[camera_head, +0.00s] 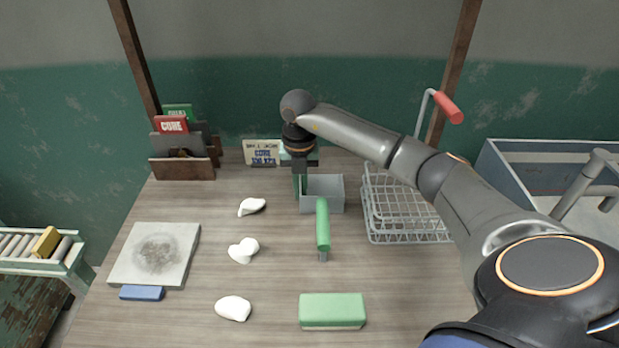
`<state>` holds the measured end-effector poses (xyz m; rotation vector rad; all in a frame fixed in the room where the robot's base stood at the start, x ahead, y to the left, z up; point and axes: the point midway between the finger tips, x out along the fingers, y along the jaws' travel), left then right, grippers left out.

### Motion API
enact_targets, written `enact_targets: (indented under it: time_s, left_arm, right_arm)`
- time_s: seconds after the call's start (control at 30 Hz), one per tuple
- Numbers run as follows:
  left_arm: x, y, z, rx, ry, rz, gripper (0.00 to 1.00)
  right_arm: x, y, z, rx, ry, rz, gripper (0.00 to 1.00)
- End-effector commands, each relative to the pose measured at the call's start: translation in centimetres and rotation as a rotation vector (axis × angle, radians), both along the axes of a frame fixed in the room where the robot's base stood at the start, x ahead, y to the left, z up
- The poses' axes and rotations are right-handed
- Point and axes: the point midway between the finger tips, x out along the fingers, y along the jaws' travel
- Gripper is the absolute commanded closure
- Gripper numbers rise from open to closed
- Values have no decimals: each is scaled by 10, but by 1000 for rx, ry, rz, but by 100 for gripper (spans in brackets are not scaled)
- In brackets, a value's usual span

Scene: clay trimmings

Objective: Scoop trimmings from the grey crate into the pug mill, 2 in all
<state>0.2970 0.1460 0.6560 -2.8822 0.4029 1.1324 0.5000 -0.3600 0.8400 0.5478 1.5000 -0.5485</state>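A small grey open box (335,204), which looks like the grey crate, stands near the back middle of the table. My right gripper (303,170) points down at its back left corner. A green part shows at the fingers, and I cannot tell whether they grip it. A tool with a green handle (322,225) and a short grey end is just in front of the box. Three white lumps (243,250), possibly clay, lie apart on the table to the left. I cannot pick out the pug mill with certainty. My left gripper is not in view.
A wire basket (408,238) stands right of the box under my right arm. A red-handled bar (447,106) rises behind it. A green block (332,310) lies at the front, a pale slab (130,264) and blue block (142,293) at left. A wooden holder (183,170) stands at back left.

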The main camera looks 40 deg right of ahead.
Motion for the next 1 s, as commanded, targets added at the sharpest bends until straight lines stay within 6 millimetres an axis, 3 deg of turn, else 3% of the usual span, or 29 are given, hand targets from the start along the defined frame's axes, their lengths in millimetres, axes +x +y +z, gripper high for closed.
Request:
enact_targets:
  time_s: [0.17, 0.3, 0.6, 0.8, 1.0]
  left_arm:
    - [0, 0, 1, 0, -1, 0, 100]
    - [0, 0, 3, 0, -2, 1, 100]
    - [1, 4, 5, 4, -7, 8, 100]
    - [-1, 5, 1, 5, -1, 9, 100]
    - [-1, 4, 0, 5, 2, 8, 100]
  right_arm:
    - [1, 0, 14, 0, -3, 0, 100]
    - [1, 2, 35, 1, -5, 2, 100]
    - [6, 55, 96, 1, -5, 6, 100]
    - [9, 101, 113, 1, -3, 6, 100]
    - [12, 128, 124, 1, 0, 3, 100]
